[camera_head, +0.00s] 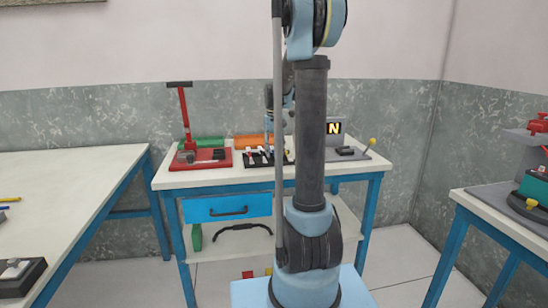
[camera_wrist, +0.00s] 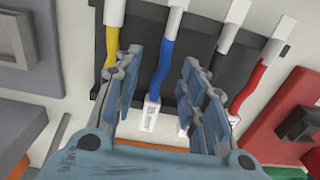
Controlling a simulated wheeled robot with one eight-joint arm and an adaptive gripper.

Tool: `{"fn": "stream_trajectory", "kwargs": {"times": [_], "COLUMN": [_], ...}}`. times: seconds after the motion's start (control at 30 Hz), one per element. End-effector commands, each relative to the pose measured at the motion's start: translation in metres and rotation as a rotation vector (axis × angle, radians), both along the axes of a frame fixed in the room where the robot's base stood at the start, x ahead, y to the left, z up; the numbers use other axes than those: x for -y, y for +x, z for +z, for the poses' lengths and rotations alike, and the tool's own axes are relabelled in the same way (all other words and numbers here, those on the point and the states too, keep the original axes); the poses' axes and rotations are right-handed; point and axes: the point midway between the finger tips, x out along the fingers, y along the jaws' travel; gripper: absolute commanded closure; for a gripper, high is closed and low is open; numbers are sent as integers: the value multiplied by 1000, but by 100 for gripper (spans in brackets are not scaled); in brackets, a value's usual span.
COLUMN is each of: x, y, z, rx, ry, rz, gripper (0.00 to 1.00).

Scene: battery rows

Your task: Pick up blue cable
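The blue cable (camera_wrist: 167,52) shows in the wrist view, hanging from a white connector at the top over a dark panel (camera_wrist: 202,62). My gripper (camera_wrist: 165,78) is open, with one finger on each side of the blue cable and a gap to both. I cannot tell how far the fingertips are above it. A yellow cable (camera_wrist: 112,46) lies just outside the left finger and a red cable (camera_wrist: 250,85) to the right. In the head view the cable block (camera_head: 256,160) sits on the middle table, partly hidden behind my arm.
The middle table (camera_head: 168,179) also holds a red stand (camera_head: 185,120), a green case (camera_head: 200,143), an orange case (camera_head: 250,141) and a sign marked N (camera_head: 334,128). In the wrist view, red and green parts (camera_wrist: 290,125) stand close at right. Tables flank both sides.

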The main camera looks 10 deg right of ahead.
Motion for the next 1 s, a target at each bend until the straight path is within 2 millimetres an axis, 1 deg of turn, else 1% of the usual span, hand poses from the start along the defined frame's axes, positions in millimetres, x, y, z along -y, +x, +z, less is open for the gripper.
{"fn": "stream_trajectory", "kwargs": {"times": [0.17,0.27,0.3,0.33,0.37,0.77,0.87,1.0], "x": [0,0,0,0,0,0,0,0], "y": [0,0,0,0,0,0,0,0], "z": [0,0,0,0,0,3,11,33], "rx": [0,0,0,0,0,0,0,0], "ry": [0,0,0,0,0,0,0,0], "rz": [0,0,0,0,0,0,0,0], "gripper": [62,82,91,98,100,100,100,100]}}
